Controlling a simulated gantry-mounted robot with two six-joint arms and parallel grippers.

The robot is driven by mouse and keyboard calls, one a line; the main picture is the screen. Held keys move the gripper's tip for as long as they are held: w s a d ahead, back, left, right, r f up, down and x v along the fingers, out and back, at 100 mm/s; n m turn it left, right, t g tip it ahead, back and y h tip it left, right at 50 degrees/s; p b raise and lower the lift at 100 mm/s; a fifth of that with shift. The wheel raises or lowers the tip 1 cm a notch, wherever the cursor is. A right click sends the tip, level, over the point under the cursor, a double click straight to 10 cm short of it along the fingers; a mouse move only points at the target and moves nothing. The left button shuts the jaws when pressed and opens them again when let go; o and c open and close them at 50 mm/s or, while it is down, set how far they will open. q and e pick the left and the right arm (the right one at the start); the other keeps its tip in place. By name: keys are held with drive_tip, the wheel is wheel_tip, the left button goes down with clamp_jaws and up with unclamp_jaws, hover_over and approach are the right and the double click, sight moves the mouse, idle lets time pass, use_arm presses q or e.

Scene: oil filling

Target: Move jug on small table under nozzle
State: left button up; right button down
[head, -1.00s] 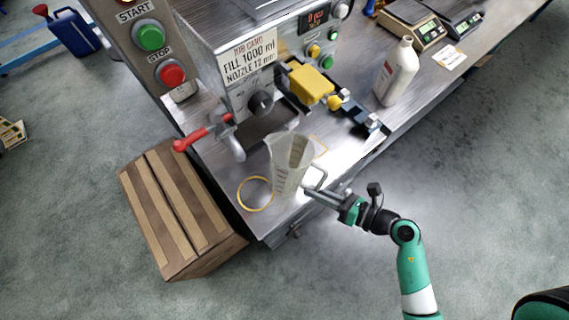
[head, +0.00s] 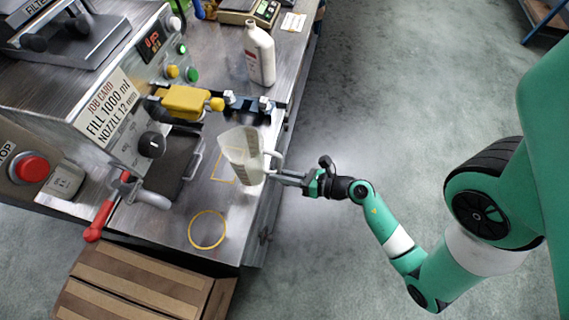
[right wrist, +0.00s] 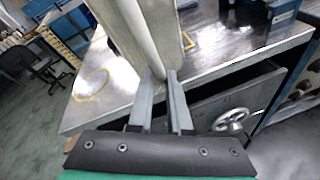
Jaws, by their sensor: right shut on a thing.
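A translucent, pale measuring jug (head: 242,155) is upright or nearly so above the front part of the metal bench. My right gripper (head: 277,176) is shut on the jug's handle from the right. In the right wrist view the fingers (right wrist: 168,98) close around the pale handle, with the jug filling the upper middle. I cannot tell whether the jug's base touches the bench. The jug partly covers a yellow square outline (head: 217,172). A dark recessed plate (head: 174,158) lies below the machine's black dial. I cannot clearly make out the nozzle. My left gripper is not in view.
A yellow ring mark (head: 207,230) lies on clear bench. A red-handled lever (head: 103,215) sticks out at the left. A yellow block (head: 186,101) and black fixture (head: 252,108) stand behind the jug. A white bottle (head: 259,55) stands farther back.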

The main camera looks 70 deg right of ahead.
sight(265, 175)
drive_tip(key=shift+a+f+b+x, duration=0.15)
drive_tip(key=shift+b+x, duration=0.05)
drive_tip(key=shift+x, duration=1.05)
drive_tip(key=shift+a+f+b+x, duration=0.15)
drive_tip(key=shift+f+b+x, duration=0.05)
drive_tip(key=shift+x, duration=1.05)
drive_tip(key=shift+w+f, duration=0.1)
drive_tip(key=shift+w, duration=2.15)
use_arm(q)
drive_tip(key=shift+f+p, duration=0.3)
drive_tip(key=shift+p, duration=0.1)
use_arm(e)
drive_tip(key=shift+f, duration=0.2)
drive_tip(key=c, duration=0.8)
unclamp_jaws()
drive_tip(key=shift+o, duration=0.2)
drive_tip(key=shift+s, duration=0.1)
